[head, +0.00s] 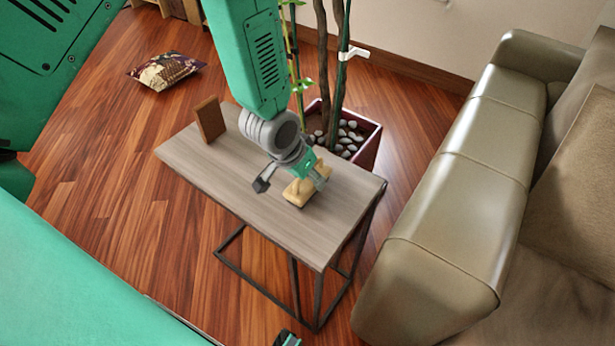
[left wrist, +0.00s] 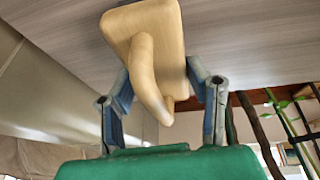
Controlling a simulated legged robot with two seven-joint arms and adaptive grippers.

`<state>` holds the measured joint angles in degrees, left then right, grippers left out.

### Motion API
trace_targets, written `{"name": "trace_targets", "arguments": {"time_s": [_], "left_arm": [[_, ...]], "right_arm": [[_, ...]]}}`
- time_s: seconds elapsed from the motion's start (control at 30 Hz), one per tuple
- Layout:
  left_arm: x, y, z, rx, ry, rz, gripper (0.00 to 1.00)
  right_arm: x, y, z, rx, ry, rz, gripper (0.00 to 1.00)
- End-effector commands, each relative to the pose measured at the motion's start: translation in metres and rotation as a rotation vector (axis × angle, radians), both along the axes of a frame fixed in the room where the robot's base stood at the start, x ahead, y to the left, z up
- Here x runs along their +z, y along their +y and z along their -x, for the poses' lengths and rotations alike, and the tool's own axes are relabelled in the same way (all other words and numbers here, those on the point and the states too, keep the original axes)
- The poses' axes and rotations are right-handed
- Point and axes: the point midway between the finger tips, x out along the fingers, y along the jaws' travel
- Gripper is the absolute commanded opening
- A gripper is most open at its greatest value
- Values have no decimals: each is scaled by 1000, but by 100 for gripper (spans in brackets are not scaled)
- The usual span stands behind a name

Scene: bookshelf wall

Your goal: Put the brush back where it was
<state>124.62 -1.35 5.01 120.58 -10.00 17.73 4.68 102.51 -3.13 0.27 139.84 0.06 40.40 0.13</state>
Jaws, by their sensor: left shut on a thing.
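The brush (head: 298,193) is a tan wooden block with a curved handle, on or just above the grey wooden side table (head: 190,150), toward its right end. In the left wrist view the brush (left wrist: 144,28) fills the top middle, its handle pointing back toward my palm. My left gripper (head: 292,181) reaches down over the table and is shut on the brush, one finger on each side; the fingers (left wrist: 158,90) also show in the left wrist view. Whether the brush touches the tabletop is hard to tell. A small green and black tip at the bottom edge may be my right gripper (head: 287,339).
A brown upright block (head: 210,119) stands at the table's far left end. A planter (head: 369,149) with pebbles and tall stems stands behind the table. A leather sofa (head: 450,190) is at the right. A patterned cushion (head: 166,71) lies on the wooden floor.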

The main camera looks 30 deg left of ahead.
Motion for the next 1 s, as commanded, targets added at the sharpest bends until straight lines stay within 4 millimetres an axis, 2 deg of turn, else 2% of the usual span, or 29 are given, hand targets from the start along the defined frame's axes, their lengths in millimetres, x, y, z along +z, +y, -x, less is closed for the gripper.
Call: {"name": "trace_targets", "arguments": {"time_s": [0.2,0.23,0.27,0.3,0.67,0.77,1.0], "left_arm": [[-3,2,0,1,1,3,18],[-3,2,0,1,1,3,52],[-3,2,0,1,1,3,62],[-3,2,0,1,1,3,65],[3,1,0,1,-1,1,65],[15,3,5,2,-1,1,65],[64,10,23,3,-2,2,65]], "right_arm": [[-1,0,0,0,0,0,40],[0,0,0,0,0,0,40],[0,0,0,0,0,0,40],[0,0,0,0,0,0,40],[2,0,0,0,0,0,40],[5,0,0,0,0,0,40],[19,0,0,0,0,0,40]]}}
